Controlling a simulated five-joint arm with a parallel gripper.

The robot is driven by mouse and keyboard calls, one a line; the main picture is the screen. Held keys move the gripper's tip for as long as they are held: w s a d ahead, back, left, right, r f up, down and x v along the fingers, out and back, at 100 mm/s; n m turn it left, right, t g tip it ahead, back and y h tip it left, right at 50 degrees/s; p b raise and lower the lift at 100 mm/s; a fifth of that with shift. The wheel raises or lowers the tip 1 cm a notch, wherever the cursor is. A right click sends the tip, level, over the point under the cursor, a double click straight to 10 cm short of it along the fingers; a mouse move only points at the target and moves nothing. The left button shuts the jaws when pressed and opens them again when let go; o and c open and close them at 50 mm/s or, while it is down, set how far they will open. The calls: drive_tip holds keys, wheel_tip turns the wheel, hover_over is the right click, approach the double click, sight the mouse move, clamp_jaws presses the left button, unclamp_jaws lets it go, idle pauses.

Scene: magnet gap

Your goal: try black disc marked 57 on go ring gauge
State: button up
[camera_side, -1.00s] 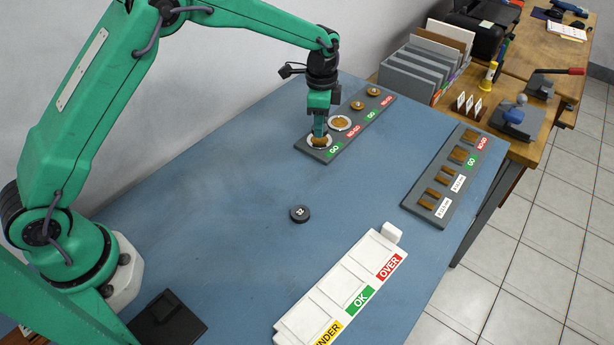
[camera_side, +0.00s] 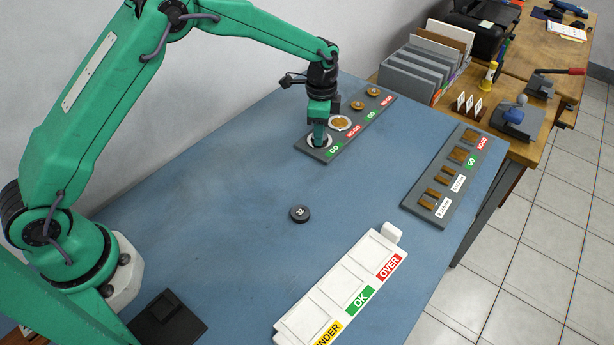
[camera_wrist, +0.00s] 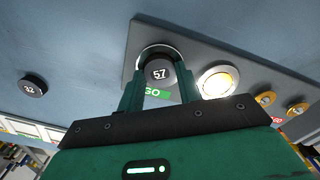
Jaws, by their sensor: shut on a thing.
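The black disc marked 57 (camera_wrist: 159,72) is gripped between the fingers of my gripper (camera_wrist: 160,76) in the wrist view, number facing the camera. It lies within the outline of the pale GO ring gauge (camera_wrist: 158,47); how deep it sits cannot be told. In the side view my gripper (camera_side: 319,142) points straight down at the GO ring (camera_side: 328,141), at the near end of the grey gauge block (camera_side: 322,155). The fingers hide the disc there. The green GO label (camera_wrist: 156,94) is partly behind the fingers.
The NO-GO ring (camera_side: 340,123) sits just beside, with smaller brass gauges (camera_side: 358,105) beyond. Another black disc, marked 32 (camera_side: 299,213), lies on the blue table. A white sorting tray (camera_side: 340,292) is at the front, a grey slot-gauge board (camera_side: 415,207) at right. The table between is clear.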

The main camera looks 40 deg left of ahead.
drive_tip(key=shift+f, duration=0.1)
idle(0.3)
drive_tip(key=o, duration=1)
drive_tip(key=shift+c, duration=0.4)
drive_tip(key=c, duration=0.4)
drive_tip(key=shift+c, duration=0.2)
drive_tip(key=shift+r, duration=2.3)
